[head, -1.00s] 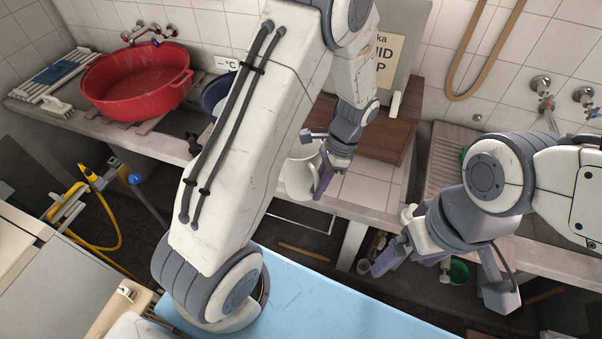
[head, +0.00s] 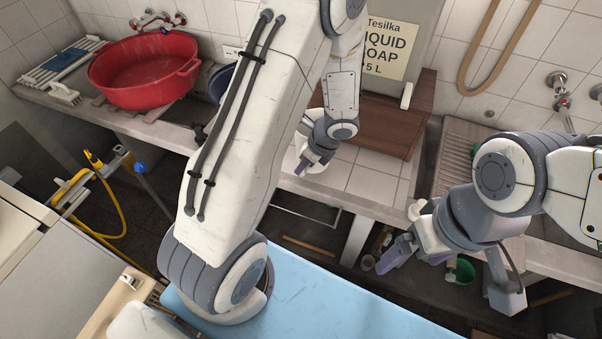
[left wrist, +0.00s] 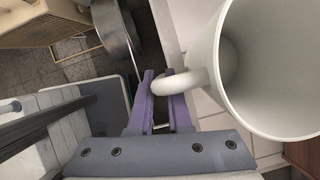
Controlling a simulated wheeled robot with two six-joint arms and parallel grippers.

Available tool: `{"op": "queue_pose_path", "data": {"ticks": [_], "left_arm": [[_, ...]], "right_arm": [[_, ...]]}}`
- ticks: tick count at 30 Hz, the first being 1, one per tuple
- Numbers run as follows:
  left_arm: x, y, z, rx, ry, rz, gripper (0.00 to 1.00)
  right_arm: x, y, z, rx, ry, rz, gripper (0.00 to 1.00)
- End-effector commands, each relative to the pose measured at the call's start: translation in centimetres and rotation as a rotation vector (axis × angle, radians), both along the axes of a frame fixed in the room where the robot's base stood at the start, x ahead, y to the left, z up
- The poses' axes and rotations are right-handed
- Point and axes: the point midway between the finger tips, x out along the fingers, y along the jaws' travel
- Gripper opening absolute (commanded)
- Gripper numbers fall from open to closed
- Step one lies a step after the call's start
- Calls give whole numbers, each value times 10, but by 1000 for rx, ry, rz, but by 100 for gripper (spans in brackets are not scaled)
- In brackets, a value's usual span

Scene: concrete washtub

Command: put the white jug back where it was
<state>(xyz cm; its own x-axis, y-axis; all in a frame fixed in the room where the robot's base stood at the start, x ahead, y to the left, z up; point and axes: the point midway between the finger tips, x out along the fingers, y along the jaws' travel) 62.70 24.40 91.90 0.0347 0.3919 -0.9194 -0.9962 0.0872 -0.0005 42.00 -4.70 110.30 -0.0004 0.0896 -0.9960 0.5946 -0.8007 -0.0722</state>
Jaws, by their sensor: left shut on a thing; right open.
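The white jug (head: 318,167) is mostly hidden behind my left gripper (head: 305,165) in the head view, over the tiled part of the counter by the wooden board. In the left wrist view the jug (left wrist: 275,70) fills the right side, its open mouth facing the camera. My left gripper (left wrist: 160,80) is shut on its handle (left wrist: 180,82). I cannot tell whether the jug's base touches the tiles. My right gripper (head: 415,256) is open and empty, in front of the counter's edge on the right.
White tiles (head: 365,180) right of the jug are clear. A ribbed drainer (head: 455,150) lies further right.

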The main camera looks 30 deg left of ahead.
Motion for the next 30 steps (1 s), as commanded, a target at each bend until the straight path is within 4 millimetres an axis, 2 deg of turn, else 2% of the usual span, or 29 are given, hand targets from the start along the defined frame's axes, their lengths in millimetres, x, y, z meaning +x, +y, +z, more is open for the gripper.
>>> {"op": "queue_pose_path", "data": {"ticks": [4, 11, 24, 25, 26, 27, 30], "left_arm": [[1, 6, -10, -1, 1, 0, 0], [0, 6, -42, -1, 2, 0, 0], [1, 5, -49, -1, -1, 1, 0], [1, 5, -47, -1, 0, 1, 28], [1, 5, -47, -1, 0, 1, 40], [1, 5, -47, -1, 0, 1, 47], [1, 5, -46, -1, 0, 1, 47]], "right_arm": [[0, 0, -2, 0, 0, 0, 97], [0, 0, -8, 0, 0, 0, 97], [0, 0, -13, 0, 0, 0, 97], [0, 0, -11, 0, 0, 0, 97], [0, 0, -11, 0, 0, 0, 97], [0, 0, -11, 0, 0, 0, 97], [0, 0, -11, 0, 0, 0, 97]]}}
